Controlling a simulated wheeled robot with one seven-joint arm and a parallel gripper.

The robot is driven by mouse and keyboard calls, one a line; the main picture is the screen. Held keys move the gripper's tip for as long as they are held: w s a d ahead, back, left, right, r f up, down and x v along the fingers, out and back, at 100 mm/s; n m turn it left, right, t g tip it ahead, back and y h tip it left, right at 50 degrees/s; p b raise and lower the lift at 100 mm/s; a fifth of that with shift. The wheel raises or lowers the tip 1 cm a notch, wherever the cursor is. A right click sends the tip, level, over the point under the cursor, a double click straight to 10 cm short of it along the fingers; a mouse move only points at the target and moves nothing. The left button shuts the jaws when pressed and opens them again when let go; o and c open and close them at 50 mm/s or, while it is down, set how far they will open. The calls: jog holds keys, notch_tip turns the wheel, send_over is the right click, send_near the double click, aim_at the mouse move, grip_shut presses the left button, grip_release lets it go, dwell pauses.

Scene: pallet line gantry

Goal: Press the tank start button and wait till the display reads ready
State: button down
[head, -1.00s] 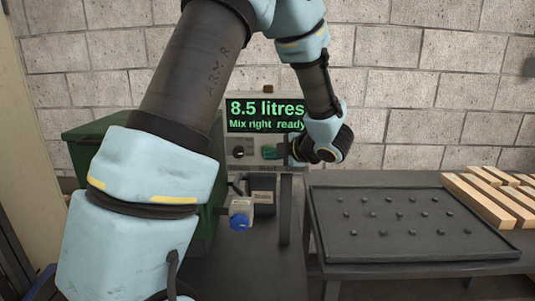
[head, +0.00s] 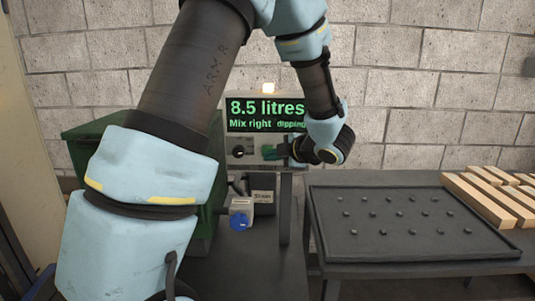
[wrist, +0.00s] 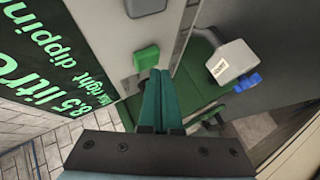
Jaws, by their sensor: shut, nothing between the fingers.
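The tank's control panel (head: 240,140) stands behind my arm. Its display (head: 264,114) reads "8.5 litres" and "Mix right dipping" in green, and it shows sideways in the wrist view (wrist: 50,60). The green start button (wrist: 146,57) is on the panel face in the wrist view. My gripper (wrist: 158,72) is shut and empty, its teal fingertips right by the button's lower edge; I cannot tell whether they touch. In the head view the gripper's wrist end (head: 325,145) is at the panel's right side. A lamp (head: 268,88) on the panel's top glows.
A grey box with a blue knob (head: 240,223) is below the panel and also shows in the wrist view (wrist: 222,62). A green bin (head: 85,145) stands left. A dark studded tray (head: 415,255) and wooden slats (head: 490,205) lie on the right bench.

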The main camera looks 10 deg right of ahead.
jog(key=shift+s, duration=0.25)
jog(key=shift+s+a, duration=0.2)
jog(key=shift+s, duration=0.6)
jog(key=shift+s+a, duration=0.15)
jog(key=shift+s, duration=0.7)
jog(key=shift+s+a, duration=0.2)
jog(key=shift+s, duration=0.6)
jog(key=w+a+f+m+g+h, duration=0.2)
jog(key=w+m+h, duration=0.2)
jog(key=m+h, duration=0.55)
jog(key=s+a+f+m+g+y, duration=0.1)
jog(key=s+a+f+m+g, duration=0.1)
jog(key=s+a+m+g, duration=0.2)
jog(key=s+a+f+m+g+y, duration=0.2)
jog(key=s+a+f+m+g, duration=0.1)
jog(key=s+a+m, duration=0.5)
jog(key=s+a, duration=0.3)
jog(key=shift+s+g, duration=0.35)
jog(key=shift+g, duration=0.05)
